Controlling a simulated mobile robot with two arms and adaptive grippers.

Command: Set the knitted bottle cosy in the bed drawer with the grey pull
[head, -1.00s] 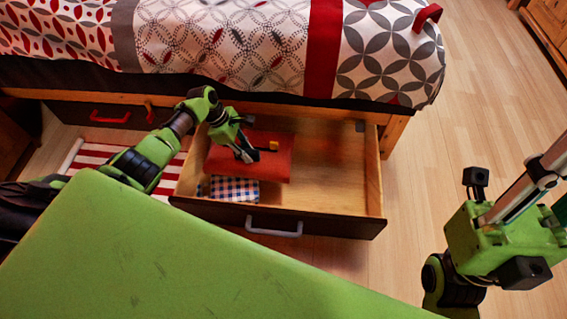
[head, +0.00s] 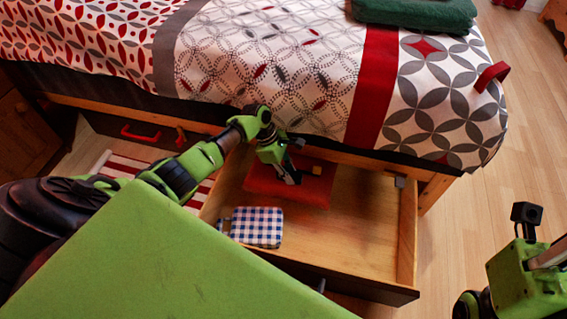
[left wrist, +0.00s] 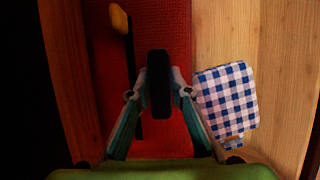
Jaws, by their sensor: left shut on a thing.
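The red knitted bottle cosy (head: 262,184) is inside the open bed drawer (head: 375,225), toward its back left. It looks flat and has a dark upright part and a yellow bit. In the left wrist view the cosy (left wrist: 176,30) fills the middle. My left gripper (head: 292,178) is over the cosy, its fingers (left wrist: 159,88) shut on the dark part. I cannot tell whether the cosy's underside touches the drawer floor. The grey pull is mostly hidden by my green body; a small grey end (head: 320,285) shows. My right arm shows at the lower right, its fingers out of view.
A blue-and-white checked cloth (head: 256,228) lies in the drawer in front of the cosy. The drawer's right side is bare. Another drawer with a red pull (head: 140,132) is at the left. The bed (head: 270,60) overhangs behind.

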